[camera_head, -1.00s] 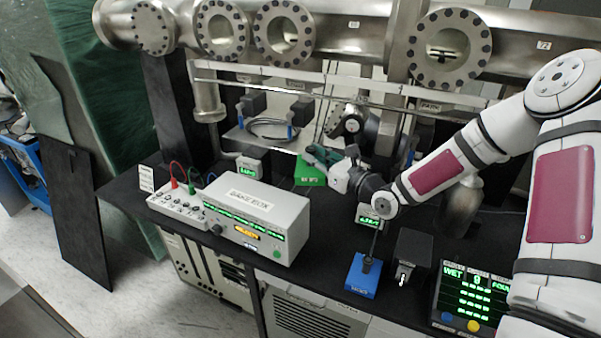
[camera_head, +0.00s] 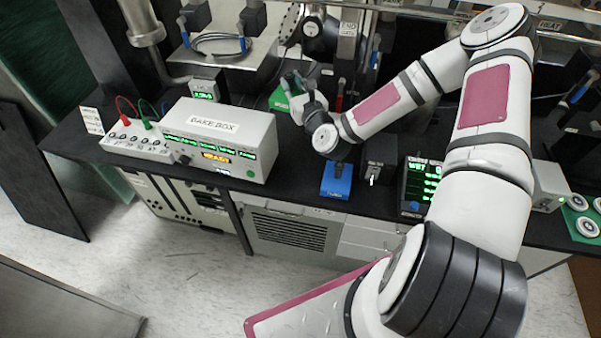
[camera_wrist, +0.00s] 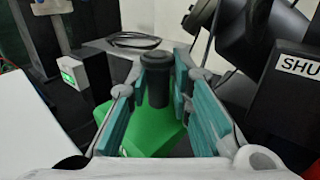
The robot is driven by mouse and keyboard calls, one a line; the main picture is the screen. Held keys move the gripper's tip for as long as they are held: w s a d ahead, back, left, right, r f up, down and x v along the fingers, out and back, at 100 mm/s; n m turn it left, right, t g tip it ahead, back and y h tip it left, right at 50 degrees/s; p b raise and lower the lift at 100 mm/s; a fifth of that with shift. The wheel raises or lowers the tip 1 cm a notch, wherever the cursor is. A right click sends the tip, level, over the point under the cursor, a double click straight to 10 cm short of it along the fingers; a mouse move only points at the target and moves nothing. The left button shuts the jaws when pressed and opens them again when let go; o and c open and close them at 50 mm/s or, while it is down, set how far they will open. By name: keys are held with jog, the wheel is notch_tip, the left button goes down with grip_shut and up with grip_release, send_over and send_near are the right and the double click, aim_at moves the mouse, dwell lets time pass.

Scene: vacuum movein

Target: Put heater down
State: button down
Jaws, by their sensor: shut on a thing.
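The heater appears to be the dark cylinder (camera_wrist: 157,88) with a wider cap, upright between my fingertips in the wrist view. A green pad or block (camera_wrist: 152,138) lies under and around it; it also shows in the head view (camera_head: 279,99). I cannot tell whether the cylinder's bottom touches the green surface. My gripper (camera_wrist: 158,82) has teal finger pads and is shut on the cylinder; in the head view it shows (camera_head: 295,88) over the bench beside the green pad. The cylinder is hard to make out in the head view.
The bake box (camera_head: 218,138) stands left of my gripper on the black bench. A blue block (camera_head: 336,180) lies near the front edge, with a lit display box (camera_head: 421,185) to its right. A coiled cable (camera_head: 216,44) lies behind. A dark labelled unit (camera_wrist: 285,90) stands close right.

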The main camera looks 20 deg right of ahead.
jog(key=shift+s+r+p, duration=0.45)
jog(key=shift+s+p, duration=0.25)
jog(key=shift+p, duration=0.15)
jog(key=shift+s+r+p, duration=0.4)
jog(key=shift+s+p, duration=0.3)
jog(key=shift+p, duration=0.15)
jog(key=shift+s+r+p, duration=0.1)
jog(key=shift+s+p, duration=0.2)
jog(key=shift+p, duration=0.05)
